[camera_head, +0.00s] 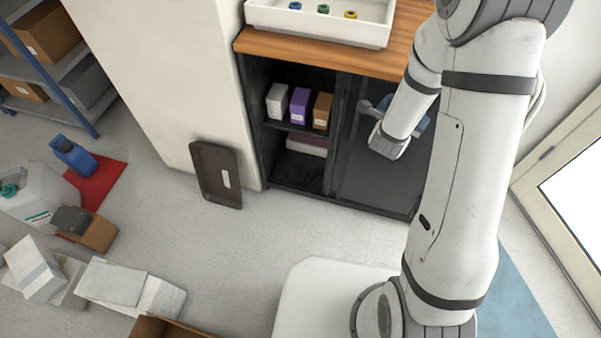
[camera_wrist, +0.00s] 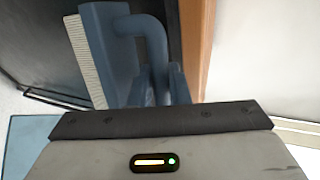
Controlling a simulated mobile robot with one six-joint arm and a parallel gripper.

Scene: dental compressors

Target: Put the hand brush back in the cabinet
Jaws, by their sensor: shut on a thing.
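The hand brush, blue with pale bristles (camera_wrist: 90,60), fills the upper middle of the wrist view, its curved handle running down toward my gripper (camera_wrist: 160,98). My gripper is shut on it; the fingertips are hard to make out. In the head view a bit of blue brush (camera_head: 422,124) shows beside my wrist, mostly hidden by my arm, in front of the cabinet's right half. The black cabinet (camera_head: 253,120) has a wooden top. Its left half is open, with two levels; a dark panel (camera_head: 370,175) covers the right half.
Small white, purple and brown boxes (camera_head: 299,106) stand on the upper shelf; a pale stack (camera_head: 306,145) lies below. A white tray (camera_head: 318,27) sits on top. A dark tray (camera_head: 217,174) leans left of the cabinet. Boxes and jugs clutter the left floor; floor before the cabinet is clear.

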